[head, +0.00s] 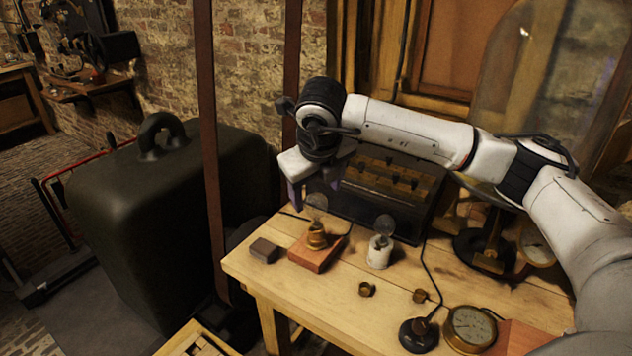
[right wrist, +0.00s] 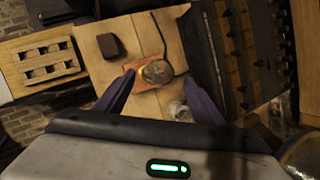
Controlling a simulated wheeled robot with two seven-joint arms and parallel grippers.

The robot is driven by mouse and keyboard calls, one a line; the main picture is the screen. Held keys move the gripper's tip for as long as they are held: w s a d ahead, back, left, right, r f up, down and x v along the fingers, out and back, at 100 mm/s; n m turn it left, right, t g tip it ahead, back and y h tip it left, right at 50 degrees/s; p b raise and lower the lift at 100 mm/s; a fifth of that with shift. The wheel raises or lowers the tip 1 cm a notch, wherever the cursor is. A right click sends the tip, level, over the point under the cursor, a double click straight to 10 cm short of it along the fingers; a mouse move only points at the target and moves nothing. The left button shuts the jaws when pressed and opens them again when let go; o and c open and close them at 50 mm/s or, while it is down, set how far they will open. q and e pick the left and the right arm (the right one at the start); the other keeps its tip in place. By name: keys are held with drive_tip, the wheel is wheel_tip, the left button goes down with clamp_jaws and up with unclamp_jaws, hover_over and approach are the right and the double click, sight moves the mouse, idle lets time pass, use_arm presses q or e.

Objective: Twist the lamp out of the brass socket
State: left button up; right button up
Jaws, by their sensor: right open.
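The lamp (head: 317,202), a clear glass bulb, stands upright in the brass socket (head: 316,238). The socket is on a reddish wooden block (head: 303,257) near the table's left edge. My right gripper (head: 312,196) points down over the lamp, its purple fingers open and empty. In the right wrist view the lamp (right wrist: 157,72) shows just beyond the gap between the fingertips (right wrist: 156,80). It hides most of the brass socket there. I cannot tell whether a finger touches the glass. My left gripper is not in view.
A white socket with a bulb (head: 379,251) stands just right of the block. A dark block (head: 264,251) lies left of it. A dark box with wooden panels (head: 385,200) stands behind. Small brass rings (head: 367,289) and a round gauge (head: 470,328) are nearer the front.

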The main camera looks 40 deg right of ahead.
sight(315, 206)
drive_tip(key=x, duration=0.7)
drive_tip(key=shift+p, duration=0.4)
drive_tip(key=shift+a, duration=0.1)
drive_tip(key=c, duration=1.2)
drive_tip(key=shift+f+n+y+b, duration=0.15)
drive_tip(key=shift+n+y+b, duration=0.25)
drive_tip(key=shift+n, duration=0.3)
drive_tip(key=shift+c, duration=0.2)
drive_tip(key=n+y+b, duration=0.1)
drive_tip(key=n, duration=0.1)
drive_tip(key=shift+n+t, duration=0.3)
drive_tip(key=shift+a+n+y, duration=0.1)
drive_tip(key=shift+n+y, duration=0.4)
drive_tip(key=shift+n, duration=0.7)
